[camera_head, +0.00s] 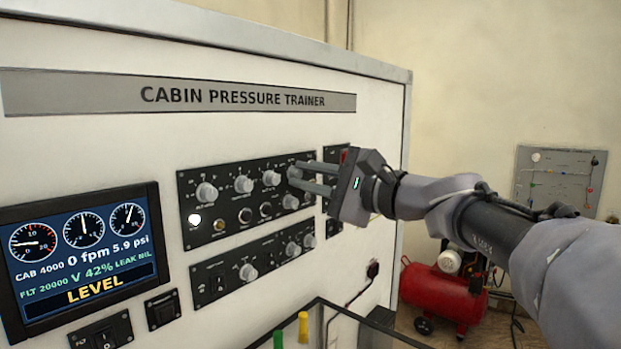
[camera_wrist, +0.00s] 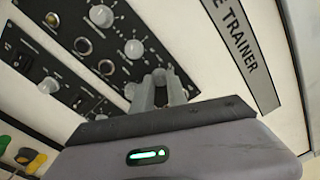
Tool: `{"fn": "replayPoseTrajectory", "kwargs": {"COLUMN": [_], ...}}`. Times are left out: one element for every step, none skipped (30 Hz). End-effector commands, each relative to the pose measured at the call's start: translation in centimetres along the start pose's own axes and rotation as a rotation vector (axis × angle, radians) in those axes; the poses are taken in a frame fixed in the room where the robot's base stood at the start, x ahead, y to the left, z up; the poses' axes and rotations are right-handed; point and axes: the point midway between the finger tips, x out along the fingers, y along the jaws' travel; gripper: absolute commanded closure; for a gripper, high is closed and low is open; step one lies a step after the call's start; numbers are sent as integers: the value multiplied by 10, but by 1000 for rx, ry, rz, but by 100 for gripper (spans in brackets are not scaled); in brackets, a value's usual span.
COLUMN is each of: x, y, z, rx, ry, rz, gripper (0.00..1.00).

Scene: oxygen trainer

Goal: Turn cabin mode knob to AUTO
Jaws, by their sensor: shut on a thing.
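My gripper (camera_head: 293,178) reaches in from the right to the upper black panel (camera_head: 217,232) of the trainer. Its two fingers are shut on a grey knob at the panel's upper right; the fingers largely hide that knob. The wrist view also shows my gripper (camera_wrist: 160,88) against the panel (camera_wrist: 62,25), closed around this knob. The knob's pointer and its label are hidden or too small to read, so its setting cannot be told. Other grey knobs stand in the same row, including one at the left (camera_head: 206,192) and one just left of my fingers (camera_head: 271,178).
A screen (camera_head: 80,255) at the left reads "LEVEL", 0 fpm and 5.9 psi. A lower panel (camera_head: 222,283) with knobs lies below. A dark-edged tray (camera_head: 372,330) with green and yellow items stands in front. A red compressor (camera_head: 440,292) sits on the floor at right.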

Motion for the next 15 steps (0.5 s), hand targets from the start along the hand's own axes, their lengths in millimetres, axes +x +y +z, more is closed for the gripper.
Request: {"fn": "replayPoseTrajectory", "kwargs": {"x": [0, 0, 0, 0, 0, 0, 0, 0, 0, 0, 0, 0, 0, 0, -1], "y": [0, 0, 0, 0, 0, 0, 0, 0, 0, 0, 0, 0, 0, 0, 0], "z": [0, 0, 0, 0, 0, 0, 0, 0, 0, 0, 0, 0, 0, 0, 0], "rx": [0, 0, 0, 0, 1, 1, 1, 1, 1, 1, 1, 1, 1, 1, 1], "ry": [1, 1, 1, 1, 1, 1, 1, 0, 0, 0, 0, 0, 0, 0, 0], "rz": [1, 1, 1, 1, 1, 0, 0, 0, 0, 0, 0, 0, 0, 0, 0], "gripper": [100, 100, 78, 72, 66, 60, 60, 60, 60, 60, 60, 60, 60, 60, 60]}}
